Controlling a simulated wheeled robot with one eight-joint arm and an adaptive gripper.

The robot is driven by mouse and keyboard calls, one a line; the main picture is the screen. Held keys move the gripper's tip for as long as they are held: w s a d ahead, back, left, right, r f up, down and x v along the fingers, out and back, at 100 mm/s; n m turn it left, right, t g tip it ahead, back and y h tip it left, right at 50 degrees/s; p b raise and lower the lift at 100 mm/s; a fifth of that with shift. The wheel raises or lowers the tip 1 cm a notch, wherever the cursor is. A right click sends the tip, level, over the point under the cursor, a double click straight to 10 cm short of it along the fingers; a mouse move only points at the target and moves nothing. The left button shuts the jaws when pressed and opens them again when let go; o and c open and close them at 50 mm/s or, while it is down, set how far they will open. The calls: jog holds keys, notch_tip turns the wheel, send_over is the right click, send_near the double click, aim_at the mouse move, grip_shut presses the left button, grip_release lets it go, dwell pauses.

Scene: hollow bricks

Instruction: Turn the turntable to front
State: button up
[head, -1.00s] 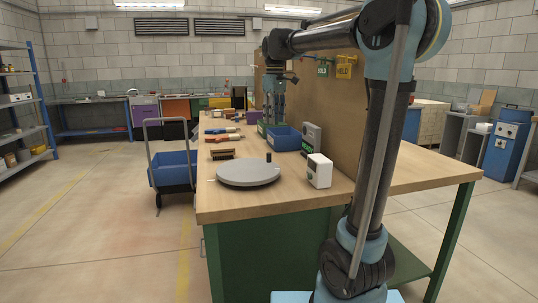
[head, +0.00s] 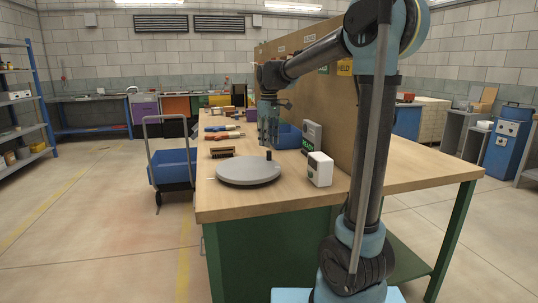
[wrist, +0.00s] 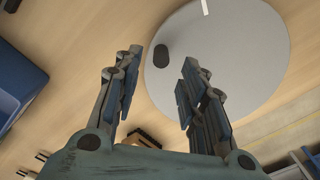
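The turntable (head: 245,172) is a flat grey disc on the near end of the workbench. A short dark upright peg (head: 268,155) stands near its far right rim. In the wrist view the disc (wrist: 235,65) fills the upper right, with the peg (wrist: 161,55) near its left edge and a white mark (wrist: 205,7) at the top. My gripper (head: 268,143) hangs fingers down just beyond the turntable, close behind the peg. In the wrist view my gripper (wrist: 158,72) is open and empty. The peg appears ahead of the gap between the fingertips, apart from both.
A white box (head: 320,169) stands right of the turntable, with a grey device (head: 311,135) behind it. A blue bin (head: 289,136) is partly hidden by my gripper. A brown wooden item (head: 222,152) lies at the back left. A pegboard (head: 340,110) runs along the right.

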aim_at(269, 152)
jog(key=shift+f, duration=3)
grip_shut()
